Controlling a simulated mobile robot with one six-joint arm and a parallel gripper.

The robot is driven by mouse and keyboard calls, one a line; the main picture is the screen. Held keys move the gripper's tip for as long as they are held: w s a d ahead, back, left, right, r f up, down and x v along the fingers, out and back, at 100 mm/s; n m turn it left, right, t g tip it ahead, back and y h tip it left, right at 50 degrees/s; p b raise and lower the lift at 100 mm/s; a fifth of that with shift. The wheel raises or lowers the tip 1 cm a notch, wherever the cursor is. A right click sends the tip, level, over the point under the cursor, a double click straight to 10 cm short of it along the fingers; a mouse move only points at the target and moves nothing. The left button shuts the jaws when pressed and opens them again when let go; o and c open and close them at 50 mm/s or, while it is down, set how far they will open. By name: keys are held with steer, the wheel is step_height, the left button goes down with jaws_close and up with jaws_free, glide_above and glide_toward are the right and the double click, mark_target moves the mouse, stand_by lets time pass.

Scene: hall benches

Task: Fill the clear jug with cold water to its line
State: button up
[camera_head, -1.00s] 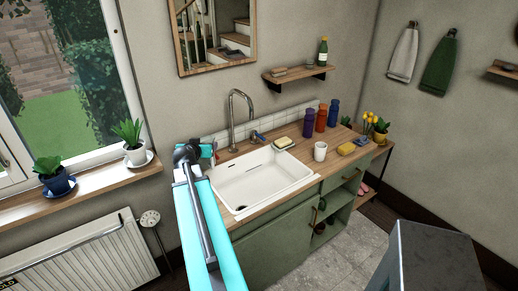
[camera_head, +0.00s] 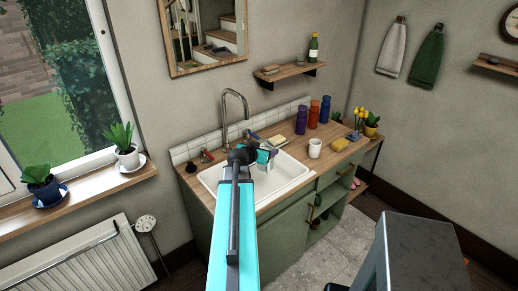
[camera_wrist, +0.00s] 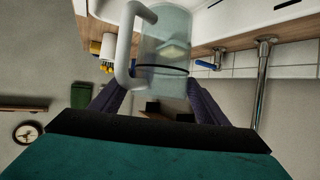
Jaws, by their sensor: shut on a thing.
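The clear jug (camera_wrist: 165,35) has a pale handle (camera_wrist: 124,45) and a dark line around it. It shows large in the wrist view between the fingers of my gripper (camera_wrist: 155,92), which is shut on it. In the head view my gripper (camera_head: 264,155) is over the white sink (camera_head: 292,172), and the jug is mostly hidden there. The curved metal tap (camera_head: 225,112) stands behind the sink. A blue tap handle (camera_wrist: 204,64) shows beside the tap post (camera_wrist: 262,85) in the wrist view. A red handle (camera_head: 206,156) is left of the tap. I see no water running.
A white mug (camera_head: 315,148), sponges (camera_head: 339,144) and several bottles (camera_head: 313,115) stand on the counter right of the sink. A shelf (camera_head: 285,73) and a mirror (camera_head: 205,35) hang above. A dark grey block (camera_head: 430,250) is at the lower right.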

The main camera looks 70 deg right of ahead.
steer(key=shift+w+f, duration=0.1)
steer(key=shift+w, duration=0.15)
steer(key=shift+w+f, duration=0.2)
steer(key=shift+f, duration=0.1)
steer(key=w+f+b, duration=0.3)
steer(key=f, duration=0.5)
steer(key=w+d+f+b, duration=0.1)
steer(key=w+f+b, duration=0.2)
steer(key=f, duration=0.4)
steer(key=shift+w+d+f, duration=0.25)
steer(key=shift+f, duration=0.1)
stand_by(0.7)
steer(key=shift+f+b, duration=0.1)
steer(key=shift+b, duration=0.5)
stand_by(0.4)
steer(key=o, duration=1.5)
